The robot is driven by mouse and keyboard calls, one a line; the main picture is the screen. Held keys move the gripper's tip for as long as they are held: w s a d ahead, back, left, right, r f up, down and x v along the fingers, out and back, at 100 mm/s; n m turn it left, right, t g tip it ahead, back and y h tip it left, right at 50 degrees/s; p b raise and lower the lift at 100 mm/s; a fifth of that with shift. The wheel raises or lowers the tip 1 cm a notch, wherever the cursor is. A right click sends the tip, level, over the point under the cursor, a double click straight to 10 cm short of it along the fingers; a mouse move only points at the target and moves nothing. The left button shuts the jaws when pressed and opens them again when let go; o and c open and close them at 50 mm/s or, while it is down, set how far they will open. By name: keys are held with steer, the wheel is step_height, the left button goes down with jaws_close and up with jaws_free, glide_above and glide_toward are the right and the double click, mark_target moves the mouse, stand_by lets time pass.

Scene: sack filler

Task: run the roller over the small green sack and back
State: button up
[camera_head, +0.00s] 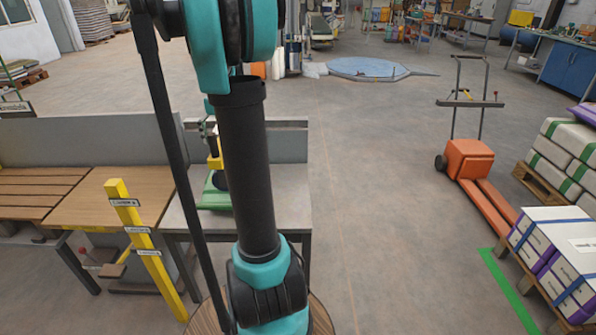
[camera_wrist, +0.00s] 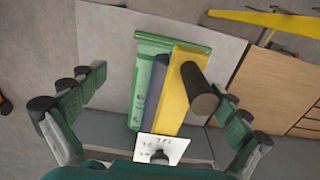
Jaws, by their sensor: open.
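The small green sack (camera_wrist: 150,85) lies flat on the grey table; part of it also shows in the head view (camera_head: 214,199), left of my arm. The roller lies across the sack: a yellow frame (camera_wrist: 182,85) beside a dark blue cylinder (camera_wrist: 154,92), with a dark round handle (camera_wrist: 200,92) sticking up towards the wrist camera. In the head view its yellow part (camera_head: 214,160) shows beside my arm. My gripper (camera_wrist: 160,90) is open above them, one finger on each side, apparently holding nothing. My arm hides the gripper in the head view.
A white card (camera_wrist: 165,148) sits at the near end of the sack. The grey table (camera_head: 290,200) has a low back panel (camera_head: 285,140). A yellow labelled post (camera_head: 145,250) stands left. An orange pallet truck (camera_head: 468,160) and stacked sacks (camera_head: 565,150) stand right; the middle floor is clear.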

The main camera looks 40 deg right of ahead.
steer(key=shift+d, duration=0.1)
steer(key=s+d, duration=1.7)
steer(key=d, duration=0.4)
steer(key=shift+d, duration=0.25)
stand_by(0.4)
steer(key=shift+a, duration=0.1)
steer(key=w+a+r, duration=0.2)
steer(key=a+r, duration=0.1)
steer(key=r, duration=0.6)
steer(key=shift+w, duration=0.2)
stand_by(0.8)
stand_by(0.4)
